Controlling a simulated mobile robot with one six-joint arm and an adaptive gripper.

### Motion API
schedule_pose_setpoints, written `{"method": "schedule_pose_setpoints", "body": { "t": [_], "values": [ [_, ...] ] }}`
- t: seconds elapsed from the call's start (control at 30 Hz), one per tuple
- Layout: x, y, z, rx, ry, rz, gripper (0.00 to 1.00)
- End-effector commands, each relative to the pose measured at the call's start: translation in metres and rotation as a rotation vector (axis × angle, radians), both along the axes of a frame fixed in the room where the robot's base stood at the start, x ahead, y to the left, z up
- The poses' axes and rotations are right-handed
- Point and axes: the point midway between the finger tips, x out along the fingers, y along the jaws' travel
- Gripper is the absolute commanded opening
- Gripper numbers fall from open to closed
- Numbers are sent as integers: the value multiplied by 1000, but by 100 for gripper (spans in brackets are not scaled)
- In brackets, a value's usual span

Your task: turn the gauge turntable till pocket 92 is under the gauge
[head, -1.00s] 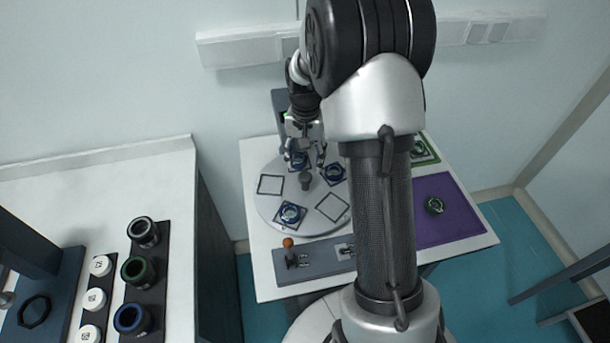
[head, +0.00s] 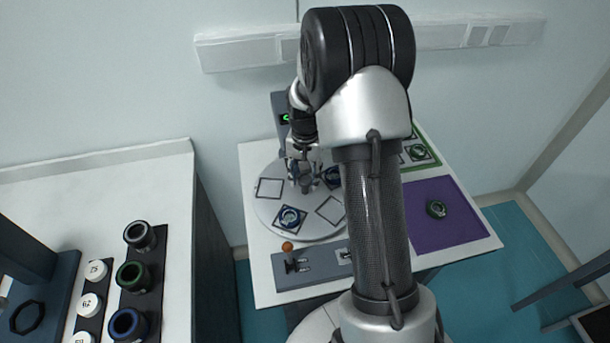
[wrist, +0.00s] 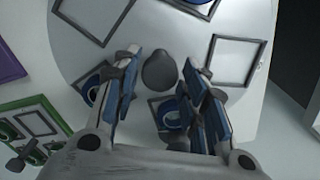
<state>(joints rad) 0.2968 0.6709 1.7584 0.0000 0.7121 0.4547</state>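The gauge turntable (head: 270,210) is a pale disc with a dark central knob (head: 306,185); the knob also shows in the wrist view (wrist: 160,71). Its square pockets include two empty ones (head: 270,188) (head: 331,209) and others holding blue ring parts, such as the near one (head: 290,217). The gauge (head: 281,112) is a dark upright with a small green display behind the disc. My gripper (head: 303,176) is over the disc's middle, fingers apart on both sides of the knob; a gap shows on each side in the wrist view (wrist: 162,80). I cannot read pocket numbers.
A grey strip with an orange-tipped lever (head: 288,247) lies in front of the disc. A purple mat (head: 460,225) with one dark ring part and a green-framed tray (head: 431,158) lie to the right. A left bench (head: 165,178) holds several ring parts and white discs.

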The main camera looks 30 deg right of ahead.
Motion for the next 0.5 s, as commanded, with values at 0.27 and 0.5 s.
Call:
{"method": "schedule_pose_setpoints", "body": {
  "t": [0.27,0.5],
  "values": [
    [0,0,0,0,0,0,18],
    [0,0,0,0,0,0,2]
  ]
}}
